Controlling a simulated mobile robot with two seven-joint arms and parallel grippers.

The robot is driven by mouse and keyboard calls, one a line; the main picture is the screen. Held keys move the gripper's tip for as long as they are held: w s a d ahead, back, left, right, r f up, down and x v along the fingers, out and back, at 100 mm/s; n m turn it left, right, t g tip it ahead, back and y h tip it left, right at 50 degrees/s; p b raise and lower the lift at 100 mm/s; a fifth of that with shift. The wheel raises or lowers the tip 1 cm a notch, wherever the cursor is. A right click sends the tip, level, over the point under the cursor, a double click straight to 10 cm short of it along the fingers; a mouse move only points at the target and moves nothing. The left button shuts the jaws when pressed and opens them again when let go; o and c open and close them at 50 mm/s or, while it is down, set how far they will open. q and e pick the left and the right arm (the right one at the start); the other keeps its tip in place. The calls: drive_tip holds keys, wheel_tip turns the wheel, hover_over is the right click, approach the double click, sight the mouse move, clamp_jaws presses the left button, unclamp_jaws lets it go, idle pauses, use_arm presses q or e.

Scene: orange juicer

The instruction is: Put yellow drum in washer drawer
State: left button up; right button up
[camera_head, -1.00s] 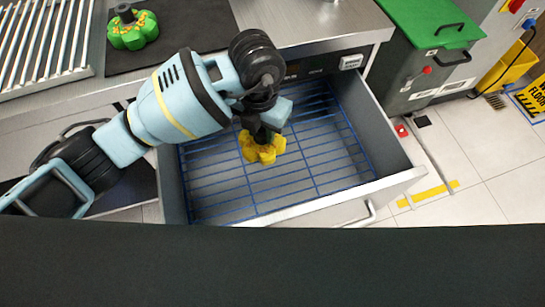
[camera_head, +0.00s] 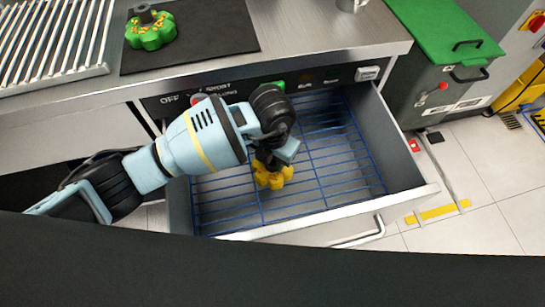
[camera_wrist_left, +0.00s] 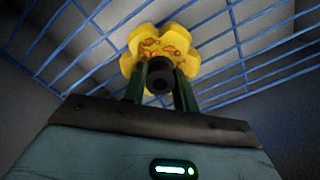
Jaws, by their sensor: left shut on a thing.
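The yellow drum (camera_head: 273,177) is a lobed, flower-like piece inside the open washer drawer (camera_head: 345,212), which has a blue wire rack (camera_head: 330,165) in it. My left gripper (camera_head: 268,158) is above the drum and shut on its dark central knob. The left wrist view shows the two fingers (camera_wrist_left: 158,88) on either side of the black knob, with the yellow drum (camera_wrist_left: 158,48) beyond them and the blue rack behind it. I cannot tell whether the drum touches the rack. My right gripper is not in view.
A green drum (camera_head: 150,30) with a dark knob sits on a black mat (camera_head: 215,30) on the steel counter. A slatted metal rack (camera_head: 45,45) lies at the counter's left. A green-lidded grey bin (camera_head: 445,30) stands right of the drawer. The drawer's right part is empty.

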use_arm(q)
drive_tip(key=shift+f, duration=0.1)
drive_tip(key=o, duration=1)
drive_tip(key=shift+o, duration=0.2)
wheel_tip(320, 180, up, 12)
drive_tip(key=p, duration=0.1)
drive_tip(key=shift+r, duration=0.2)
